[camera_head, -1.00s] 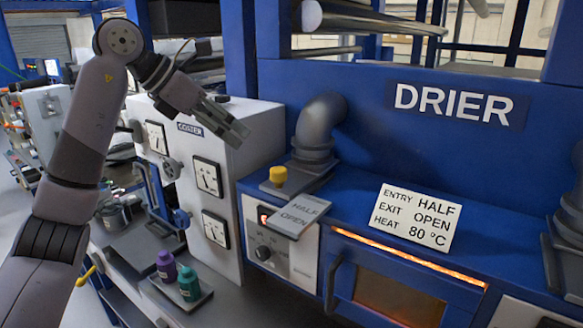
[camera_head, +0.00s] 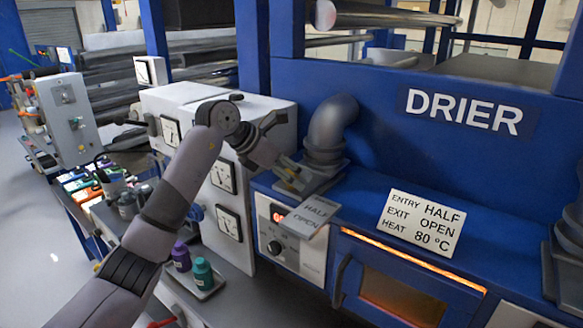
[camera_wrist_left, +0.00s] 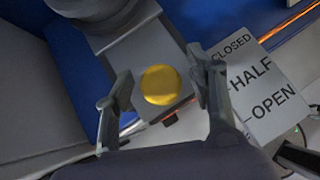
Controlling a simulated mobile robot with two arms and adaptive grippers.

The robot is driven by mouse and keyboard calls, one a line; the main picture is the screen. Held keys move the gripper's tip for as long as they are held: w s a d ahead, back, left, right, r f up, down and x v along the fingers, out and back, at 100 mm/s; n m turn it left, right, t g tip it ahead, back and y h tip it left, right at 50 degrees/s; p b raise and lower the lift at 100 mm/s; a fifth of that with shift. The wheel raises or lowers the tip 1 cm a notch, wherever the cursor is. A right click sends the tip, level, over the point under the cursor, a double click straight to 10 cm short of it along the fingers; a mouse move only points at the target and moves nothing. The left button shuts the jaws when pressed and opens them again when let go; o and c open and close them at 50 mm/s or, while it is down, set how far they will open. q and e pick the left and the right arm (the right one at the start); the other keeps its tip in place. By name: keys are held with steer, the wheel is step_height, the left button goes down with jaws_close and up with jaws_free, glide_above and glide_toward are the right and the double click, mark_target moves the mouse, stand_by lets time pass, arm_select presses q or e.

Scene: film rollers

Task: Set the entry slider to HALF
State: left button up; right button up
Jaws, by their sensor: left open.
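The entry slider's yellow knob (camera_wrist_left: 161,85) sits on a grey base in the left wrist view. It lies between the two open fingers of my left gripper (camera_wrist_left: 160,92), with space on both sides. A label plate (camera_wrist_left: 264,88) beside it reads CLOSED, HALF and OPEN. The knob is towards the CLOSED end of the plate. In the head view my left gripper (camera_head: 291,172) is over the knob and mostly hides it. The same label plate (camera_head: 311,215) shows just below the gripper. My right gripper is not in view.
A white card (camera_head: 425,224) on the blue drier reads ENTRY HALF, EXIT OPEN, HEAT 80 °C. A thick grey pipe (camera_head: 331,128) rises close behind my left gripper. A white gauge cabinet (camera_head: 262,150) stands to the left. Purple (camera_head: 181,256) and teal (camera_head: 202,273) bottles stand on a tray below.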

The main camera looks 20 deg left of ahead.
arm_select(q)
steer(key=shift+f, duration=0.1)
steer(key=shift+c, duration=0.5)
jaws_close()
stand_by(0.3)
